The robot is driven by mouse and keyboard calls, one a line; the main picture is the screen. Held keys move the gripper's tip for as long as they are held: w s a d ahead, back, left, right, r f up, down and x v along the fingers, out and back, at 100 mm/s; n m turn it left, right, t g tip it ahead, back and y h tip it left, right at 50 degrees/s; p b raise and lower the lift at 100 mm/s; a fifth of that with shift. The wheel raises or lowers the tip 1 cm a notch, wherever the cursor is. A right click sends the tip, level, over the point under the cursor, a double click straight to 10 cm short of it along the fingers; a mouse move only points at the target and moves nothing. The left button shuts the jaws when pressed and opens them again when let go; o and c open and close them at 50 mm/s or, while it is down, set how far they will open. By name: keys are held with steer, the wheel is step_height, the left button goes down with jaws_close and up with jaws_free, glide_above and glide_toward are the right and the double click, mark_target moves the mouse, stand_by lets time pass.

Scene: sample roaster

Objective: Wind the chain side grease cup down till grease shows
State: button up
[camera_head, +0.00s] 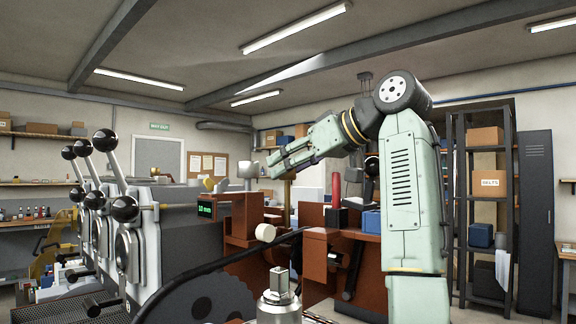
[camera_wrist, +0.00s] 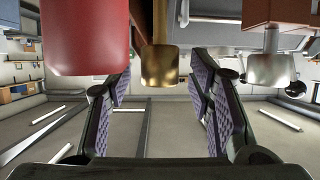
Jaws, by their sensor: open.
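A brass cup (camera_wrist: 158,68) hangs in view between the open fingers of my gripper (camera_wrist: 160,90) in the wrist view, with a gap on both sides. A red cylinder (camera_wrist: 85,38) is left of it and a silver cup (camera_wrist: 268,70) right of it. In the head view my gripper (camera_head: 275,165) points left, beside a brass part (camera_head: 288,178). The silver cup (camera_head: 247,171) stands just left of the fingers, and the red cylinder (camera_head: 336,188) is to the right. I cannot tell which cup is the chain side one. No grease is visible.
A dark chain guard or wheel (camera_head: 195,300) and a metal fitting (camera_head: 280,295) are in the foreground. A roaster row with black ball levers (camera_head: 125,208) is at left. Orange-brown housings (camera_head: 345,255) lie below my arm. Shelving (camera_head: 485,200) stands at right.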

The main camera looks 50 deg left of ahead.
steer(key=shift+s+a+f, duration=0.1)
steer(key=shift+a+f, duration=0.15)
steer(key=shift+a, duration=0.3)
steer(key=shift+c, duration=0.6)
jaws_close()
